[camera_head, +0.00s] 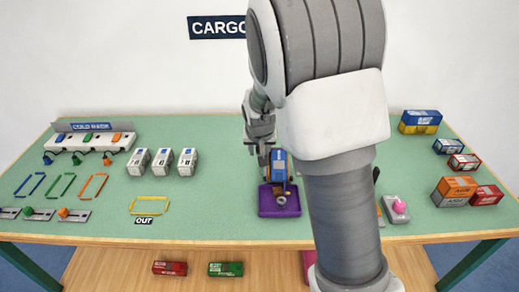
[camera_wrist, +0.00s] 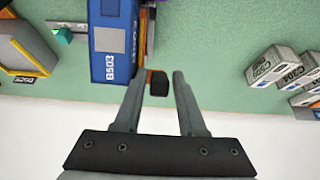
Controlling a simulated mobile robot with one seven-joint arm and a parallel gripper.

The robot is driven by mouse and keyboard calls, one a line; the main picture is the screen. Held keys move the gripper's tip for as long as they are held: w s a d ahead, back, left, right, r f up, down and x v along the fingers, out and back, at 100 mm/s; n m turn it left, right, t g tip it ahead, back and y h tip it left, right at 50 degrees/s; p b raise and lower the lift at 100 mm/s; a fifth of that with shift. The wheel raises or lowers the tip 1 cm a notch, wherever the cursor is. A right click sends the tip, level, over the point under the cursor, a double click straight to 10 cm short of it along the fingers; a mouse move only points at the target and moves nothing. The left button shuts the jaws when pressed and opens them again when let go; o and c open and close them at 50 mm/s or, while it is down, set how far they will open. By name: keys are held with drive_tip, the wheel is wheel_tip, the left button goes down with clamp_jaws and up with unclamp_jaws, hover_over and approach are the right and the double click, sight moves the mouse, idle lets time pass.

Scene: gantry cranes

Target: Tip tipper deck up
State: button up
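The tipper shows in the head view as a purple base (camera_head: 280,208) with a grey ring at its front. A blue container (camera_head: 278,166) sits on it; it also shows in the wrist view, marked B503 (camera_wrist: 112,40). The deck under it is mostly hidden. My gripper (camera_head: 262,134) is just behind and left of the container, pointing down. In the wrist view my gripper (camera_wrist: 159,76) is open, its fingers either side of a small black grip (camera_wrist: 158,86) with an orange part beside it. I cannot tell whether either finger touches the grip.
Three white containers (camera_head: 163,162) stand left of the tipper. A yellow frame marked OUT (camera_head: 151,205) lies in front of them. The cold rack (camera_head: 88,140) is at the left, stacked containers (camera_head: 456,188) at the right. A pink knob (camera_head: 399,206) stands right of my arm.

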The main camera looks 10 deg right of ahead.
drive_tip(key=shift+r, duration=0.15)
drive_tip(key=shift+s+r, duration=0.1)
drive_tip(key=shift+r, duration=0.2)
drive_tip(key=p+v, duration=0.3)
drive_tip(key=v, duration=1.3)
drive_tip(key=shift+s+p, duration=0.3)
drive_tip(key=shift+s, duration=0.05)
drive_tip(key=shift+a+r, duration=0.1)
drive_tip(key=shift+r, duration=0.1)
